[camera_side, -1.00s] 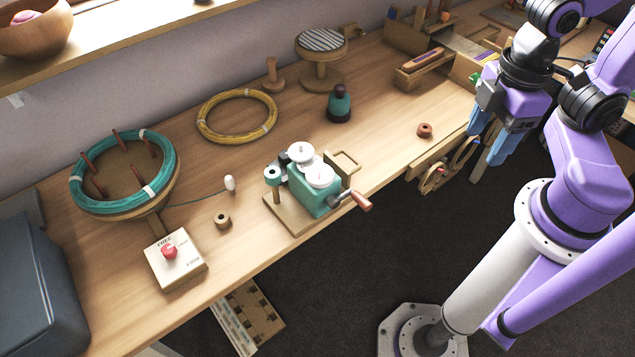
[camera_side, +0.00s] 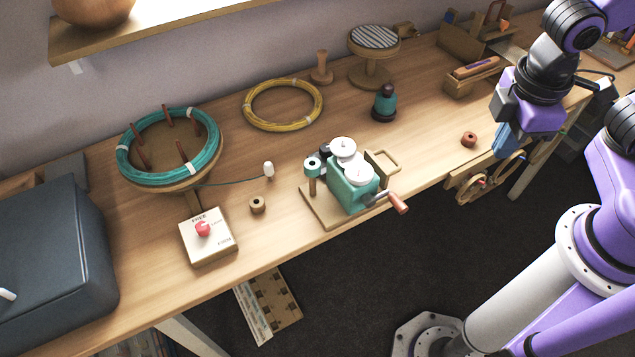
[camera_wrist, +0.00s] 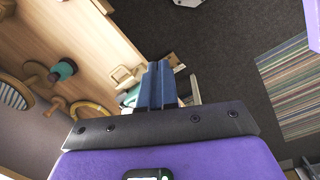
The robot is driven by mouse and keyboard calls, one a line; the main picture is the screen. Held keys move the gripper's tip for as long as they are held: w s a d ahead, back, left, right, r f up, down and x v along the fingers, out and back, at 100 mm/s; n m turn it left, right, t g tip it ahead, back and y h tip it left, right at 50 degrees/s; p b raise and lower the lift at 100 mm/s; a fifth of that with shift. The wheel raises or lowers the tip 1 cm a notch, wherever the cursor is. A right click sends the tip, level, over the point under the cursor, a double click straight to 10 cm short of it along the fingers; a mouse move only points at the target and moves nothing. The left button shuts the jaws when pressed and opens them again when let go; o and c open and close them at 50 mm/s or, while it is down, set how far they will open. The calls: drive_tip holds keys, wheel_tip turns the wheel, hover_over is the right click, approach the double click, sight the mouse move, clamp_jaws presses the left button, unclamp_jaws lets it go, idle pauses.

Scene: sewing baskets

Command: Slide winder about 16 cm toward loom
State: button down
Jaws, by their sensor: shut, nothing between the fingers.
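The winder (camera_side: 352,188) is a teal body with white discs on a wooden base, near the front edge of the bench, its crank handle (camera_side: 398,203) jutting past that edge. In the wrist view the winder (camera_wrist: 131,97) is mostly hidden behind my fingers. My gripper (camera_side: 508,140), with blue fingers, is shut and empty, well to the right of the winder and apart from it, near the bench's front edge. In the wrist view my gripper (camera_wrist: 157,68) shows its fingers together. I cannot tell for sure which thing is the loom.
A small reddish-brown spool (camera_side: 468,139) lies between the winder and my gripper.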

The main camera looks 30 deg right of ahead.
drive_tip(key=w+a+f+m+t+h, duration=0.1)
drive_tip(key=w+a+f+t+h, duration=0.2)
drive_tip(key=w+a, duration=0.65)
drive_tip(key=w+a+f+t+h, duration=0.2)
drive_tip(key=w+a+f+h, duration=0.3)
drive_tip(key=a, duration=0.7)
drive_tip(key=m+t+h, duration=0.1)
drive_tip(key=t, duration=0.2)
approach(309, 174)
wheel_tip(309, 174, up, 4)
drive_tip(key=a, duration=0.1)
drive_tip(key=s+a+f+m+t+h, duration=0.1)
drive_tip(key=s+a+f+t, duration=0.1)
drive_tip(key=a+f, duration=0.15)
drive_tip(key=s+a+f+t+h, duration=0.1)
drive_tip(key=s+a+f+t, duration=0.1)
drive_tip(key=f, duration=0.2)
drive_tip(key=shift+s+d+x, duration=0.3)
drive_tip(key=shift+d+x, duration=0.05)
drive_tip(key=shift+x, duration=1.8)
drive_tip(key=shift+s+d+x, duration=0.3)
drive_tip(key=shift+s+x, duration=0.05)
drive_tip(key=shift+x, duration=1.85)
drive_tip(key=shift+s+d+x, duration=0.3)
drive_tip(key=shift+d+x, duration=0.05)
drive_tip(key=shift+x, duration=1.8)
drive_tip(key=shift+d+r, duration=0.1)
